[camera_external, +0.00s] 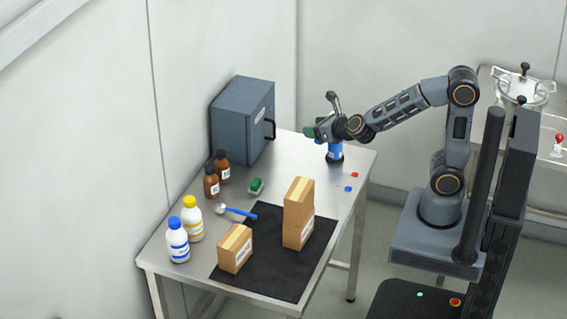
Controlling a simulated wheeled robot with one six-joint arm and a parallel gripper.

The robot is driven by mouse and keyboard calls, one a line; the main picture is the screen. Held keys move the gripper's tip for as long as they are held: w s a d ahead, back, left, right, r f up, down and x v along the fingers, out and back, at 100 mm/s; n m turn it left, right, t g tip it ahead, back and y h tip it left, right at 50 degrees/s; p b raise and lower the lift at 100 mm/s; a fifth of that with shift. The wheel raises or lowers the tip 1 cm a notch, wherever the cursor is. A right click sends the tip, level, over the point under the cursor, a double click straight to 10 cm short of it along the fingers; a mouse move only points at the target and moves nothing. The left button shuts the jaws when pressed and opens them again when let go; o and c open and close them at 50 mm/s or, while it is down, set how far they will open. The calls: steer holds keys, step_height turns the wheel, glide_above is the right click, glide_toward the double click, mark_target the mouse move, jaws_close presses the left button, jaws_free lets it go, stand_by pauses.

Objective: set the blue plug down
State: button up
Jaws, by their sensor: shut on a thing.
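My gripper (325,130) is over the far right part of the steel table, in front of the blue-grey cabinet. It is shut on the blue plug (335,148), which shows just below it as a blue piece with a white patch and a dark lower end. The fingertips are too small and too covered to make out. The dark lower end is at or close to the tabletop; I cannot tell whether it touches.
Small red (354,174) and blue (348,188) pieces lie nearby on the table (305,165).

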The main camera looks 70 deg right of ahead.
steer(key=shift+y, duration=0.3)
steer(key=r+p, duration=0.1)
steer(key=p, duration=0.2)
steer(key=w+r+p, duration=0.1)
steer(key=p, duration=0.2)
steer(key=w+r+p, duration=0.1)
steer(key=r+p, duration=0.1)
steer(key=shift+d+p, duration=0.25)
steer(key=shift+p, duration=0.15)
steer(key=shift+d+r+p, duration=0.15)
steer(key=shift+p, duration=0.85)
